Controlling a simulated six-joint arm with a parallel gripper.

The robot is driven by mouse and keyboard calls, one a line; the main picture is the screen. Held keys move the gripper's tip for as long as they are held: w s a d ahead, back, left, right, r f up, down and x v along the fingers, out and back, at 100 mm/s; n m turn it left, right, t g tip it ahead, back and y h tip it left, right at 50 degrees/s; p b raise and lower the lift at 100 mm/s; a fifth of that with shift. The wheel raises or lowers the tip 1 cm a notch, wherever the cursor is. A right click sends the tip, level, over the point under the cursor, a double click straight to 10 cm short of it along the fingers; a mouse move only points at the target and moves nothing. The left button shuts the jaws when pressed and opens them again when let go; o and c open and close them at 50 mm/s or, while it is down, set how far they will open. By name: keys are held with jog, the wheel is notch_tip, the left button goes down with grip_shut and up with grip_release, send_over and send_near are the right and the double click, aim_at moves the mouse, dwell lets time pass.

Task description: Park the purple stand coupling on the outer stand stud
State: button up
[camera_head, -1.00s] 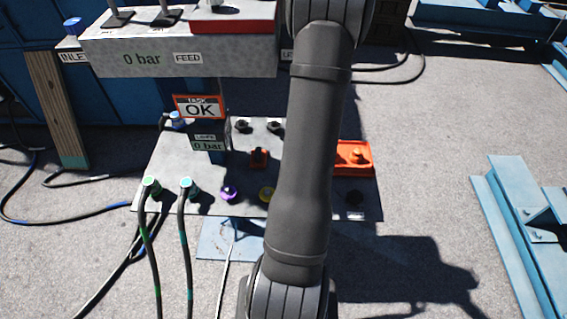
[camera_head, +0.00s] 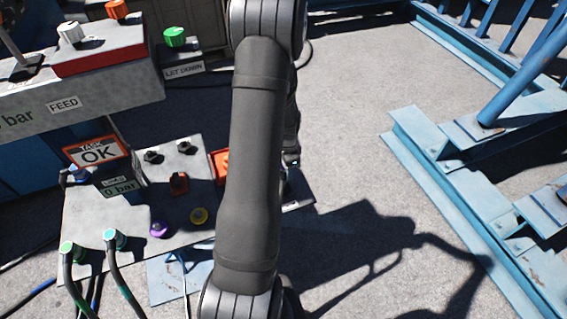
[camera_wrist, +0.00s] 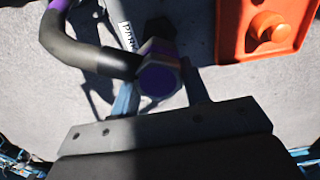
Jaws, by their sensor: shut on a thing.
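The purple stand coupling (camera_wrist: 158,82) shows in the middle of the wrist view, its hexagonal purple end facing the camera. A dark hose (camera_wrist: 85,52) with a purple band bends away from it to the left. My gripper (camera_wrist: 165,125) shows at the bottom of the wrist view and is shut on the coupling; its fingertips are not clear. A dark stud (camera_wrist: 160,28) shows just beyond the coupling, beside a white label reading PARK (camera_wrist: 126,36). Whether coupling and stud touch, I cannot tell. In the head view my arm hides the gripper and coupling.
A blue steel frame (camera_head: 430,160) stands right, with open ground between.

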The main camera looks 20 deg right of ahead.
jog(key=shift+f, duration=3.2)
jog(key=shift+f, duration=0.45)
jog(key=o, duration=1.2)
jog(key=shift+o, duration=0.2)
jog(key=shift+r, duration=0.15)
notch_tip(320, 180, up, 17)
jog(key=shift+r, duration=0.1)
